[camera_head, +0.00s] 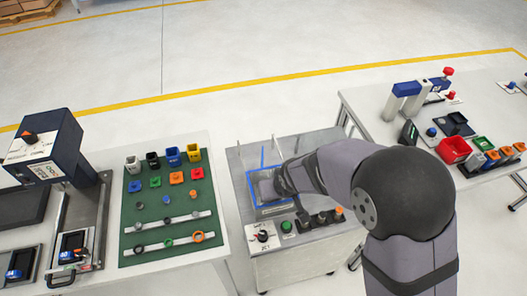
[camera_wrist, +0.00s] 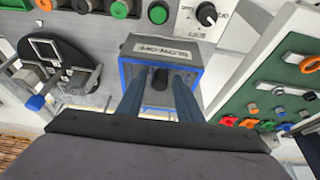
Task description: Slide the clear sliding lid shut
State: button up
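The blow-off box (camera_head: 252,192) is a grey box with a blue rim on the middle cart, partly hidden by my arm in the head view. In the wrist view the box (camera_wrist: 178,47) has a "BLOW-OFF" label, blue edges and a dark cylinder inside. I cannot make out the clear lid itself or how far it covers the box. My gripper (camera_wrist: 160,100) points at the box, with its two fingers apart and nothing seen held between them. I cannot tell whether the fingers touch the box. The fingertips are hidden in the head view.
A control box with a black knob (camera_head: 263,236) and a green button (camera_head: 287,226) stand at the cart's front. A dark round fixture (camera_wrist: 58,65) lies beside the box. A green mat (camera_head: 150,215) with small parts is on the left table.

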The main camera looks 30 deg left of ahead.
jog(key=shift+r+p, duration=2.85)
jog(key=shift+r, duration=0.85)
jog(key=s+d+f+g+h, duration=0.1)
jog(key=s+d+g+h, duration=0.1)
jog(key=s+d, duration=0.55)
jog(key=s+d+f+g+h, duration=0.25)
jog(key=s+d, duration=0.25)
jog(key=d, duration=0.5)
jog(key=w+d+r+m, duration=0.1)
jog(key=d+r+m, duration=0.2)
jog(key=d, duration=0.3)
jog(key=w+d+r+m+t+y, duration=0.1)
jog(key=d+r+m, duration=0.2)
jog(key=d, duration=0.3)
jog(key=w+d+r+m, duration=0.1)
jog(key=d+r+m, duration=0.1)
jog(key=d, duration=0.4)
jog(key=shift+r+m, duration=0.4)
jog(key=shift+m, duration=0.1)
